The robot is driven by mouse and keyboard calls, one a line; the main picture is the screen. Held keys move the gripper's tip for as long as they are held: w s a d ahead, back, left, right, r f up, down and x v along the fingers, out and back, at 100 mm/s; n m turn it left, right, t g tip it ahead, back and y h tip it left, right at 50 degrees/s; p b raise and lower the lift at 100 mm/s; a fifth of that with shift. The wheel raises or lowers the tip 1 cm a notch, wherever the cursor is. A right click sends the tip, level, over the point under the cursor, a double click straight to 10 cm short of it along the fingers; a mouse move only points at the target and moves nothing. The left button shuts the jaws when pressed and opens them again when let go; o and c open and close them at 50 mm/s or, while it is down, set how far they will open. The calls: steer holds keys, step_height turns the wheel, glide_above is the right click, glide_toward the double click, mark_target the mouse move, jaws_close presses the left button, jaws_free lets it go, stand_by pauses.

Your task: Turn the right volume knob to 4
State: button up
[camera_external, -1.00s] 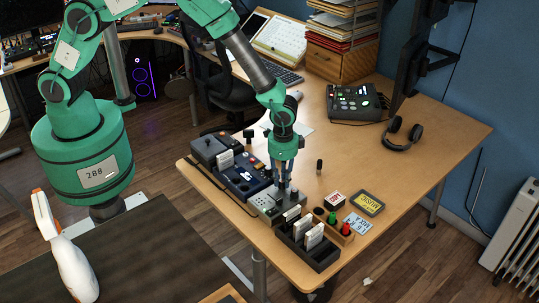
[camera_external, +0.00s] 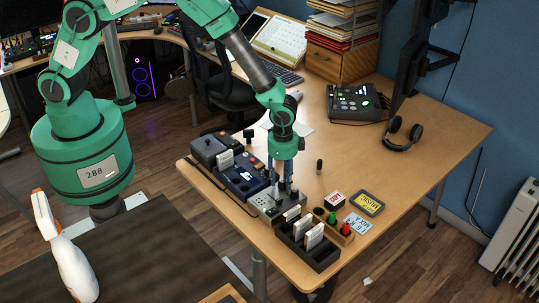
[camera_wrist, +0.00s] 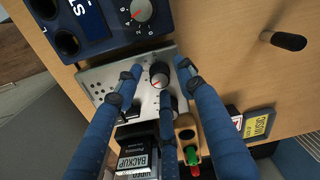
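A silver control box (camera_wrist: 94,84) lies under my gripper in the wrist view; it also shows at the table's left front edge in the external view (camera_external: 264,205). A dark round knob with a red and white face (camera_wrist: 159,74) is on it, between my fingertips. A second dark knob (camera_wrist: 172,103) is just below it, partly hidden by a finger. My gripper (camera_wrist: 158,70) is open, with its blue fingers spread around the upper knob; contact cannot be told. In the external view my gripper (camera_external: 283,187) points down over the box. I cannot read the knob's setting.
A blue device (camera_wrist: 88,20) with a numbered knob (camera_wrist: 141,11) adjoins the box. A black rack (camera_external: 318,256) of white cassettes and a wooden holder with green and red pieces (camera_external: 339,231) stand beside it. A black upright peg (camera_external: 319,166) is nearby. The table's right is clearer.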

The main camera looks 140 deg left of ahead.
mark_target(282, 182)
steer(key=shift+r, duration=0.1)
step_height(282, 182, up, 12)
steer(key=shift+d, duration=0.15)
stand_by(0.7)
steer(key=shift+w, duration=0.1)
stand_by(0.4)
steer(key=d+r+m+t+y, duration=0.1)
steer(key=d+r+m+t, duration=0.1)
steer(key=d+r, duration=2.6)
steer(key=s+d+r+m+t+b, duration=0.1)
steer(key=s+d+r, duration=0.35)
steer(key=d, duration=0.25)
steer(key=s+d+r+m+t, duration=0.1)
steer(key=s+d+r, duration=0.2)
steer(key=s+d, duration=0.3)
steer(key=s+d+r+m+t+h, duration=0.1)
steer(key=s+d, duration=0.9)
steer(key=s, duration=0.1)
steer(key=shift+s+t+b, duration=0.3)
steer(key=shift+s+b, duration=0.05)
steer(key=shift+s, duration=0.05)
